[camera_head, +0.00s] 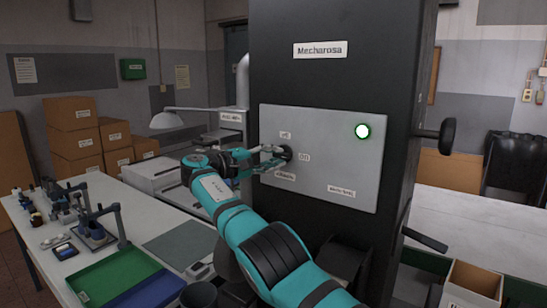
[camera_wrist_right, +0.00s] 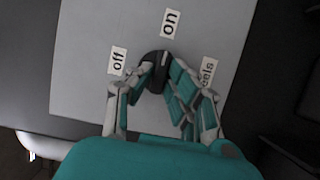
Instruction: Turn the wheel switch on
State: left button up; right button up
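The wheel switch is a black knob (camera_head: 287,153) on a light grey panel (camera_head: 330,185) of a tall dark machine. Labels reading "off" (camera_head: 285,134) and "on" (camera_head: 304,157) are beside it. My right gripper (camera_head: 279,154) is at the knob. In the right wrist view, the fingers (camera_wrist_right: 160,78) lie on both sides of the black knob (camera_wrist_right: 155,68) and appear to touch it. The knob's upper end lies near the "on" label (camera_wrist_right: 170,23); its exact pointer direction is partly hidden by the fingers. My left gripper is out of view.
A worktable (camera_head: 55,265) at left holds small tools, a green tray (camera_head: 115,278) and a blue tray. Cardboard boxes (camera_head: 75,135) stand behind it. A black handwheel (camera_head: 447,134) sticks out from the machine's right side. An open box (camera_head: 470,288) stands at lower right.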

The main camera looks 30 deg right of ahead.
jog(key=o, duration=0.3)
jog(key=shift+f+b, duration=0.1)
jog(key=shift+b, duration=0.2)
jog(key=n+t+h+b, duration=0.1)
jog(key=n+t, duration=0.1)
jog(key=n, duration=0.5)
jog(key=n+t+h+b, duration=0.1)
jog(key=n+t+b, duration=0.1)
jog(key=n, duration=0.5)
jog(key=s+n+t+b, duration=0.1)
jog(key=n+t, duration=0.3)
jog(key=n, duration=0.4)
jog(key=shift+d+h+b, duration=0.15)
jog(key=shift+h+b, duration=0.25)
jog(key=shift+b, duration=0.3)
jog(key=d+f+b+v, duration=0.15)
jog(key=b+v, duration=0.65)
jog(key=v, duration=1)
jog(key=s+d+f+m+y, duration=0.1)
jog(key=f+y, duration=0.1)
jog(key=f, duration=0.7)
jog(key=s+d+f+m+y, duration=0.1)
jog(key=f+m+y, duration=0.1)
jog(key=f, duration=0.7)
jog(key=s+d+f+m+t+y, duration=0.1)
jog(key=f+y, duration=0.3)
jog(key=f, duration=0.5)
jog(key=shift+s+d+f+m+p, duration=0.3)
jog(key=shift+s+d+f+p, duration=0.1)
jog(key=shift+d, duration=0.15)
